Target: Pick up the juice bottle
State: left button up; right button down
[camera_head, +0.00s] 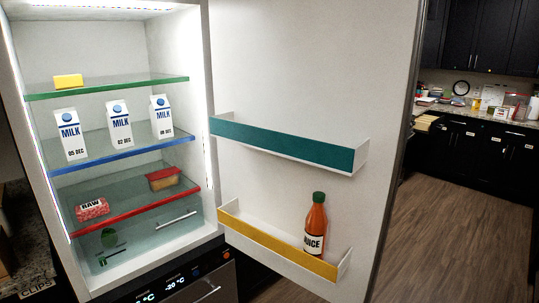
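The juice bottle (315,226) is orange-red with a dark green cap and a white label reading "JUICE". It stands upright in the yellow-fronted lower door shelf (275,248), near that shelf's right end. The shelf's front hides the bottle's base. The fridge door (300,60) is open. Neither of my grippers shows in the head view.
A teal-fronted door shelf (285,146), empty as far as I see, is above the bottle. Inside the fridge, glass shelves hold milk cartons (121,125), a yellow block (68,81), a raw meat pack (91,209) and a container (163,179). Open floor (450,220) lies right of the door.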

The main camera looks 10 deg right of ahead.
aim_at(316, 221)
jog(key=i+l+u, duration=0.1)
jog(key=u, duration=0.3)
jog(key=l+u, duration=0.5)
jog(key=u, duration=0.25)
jog(key=l+u, duration=0.15)
jog(key=l, duration=0.5)
jog(key=l+u, duration=0.15)
jog(key=l, duration=0.45)
jog(key=l+u, duration=0.15)
jog(key=l, duration=0.5)
jog(key=k+l+u, duration=0.15)
jog(key=l, duration=0.45)
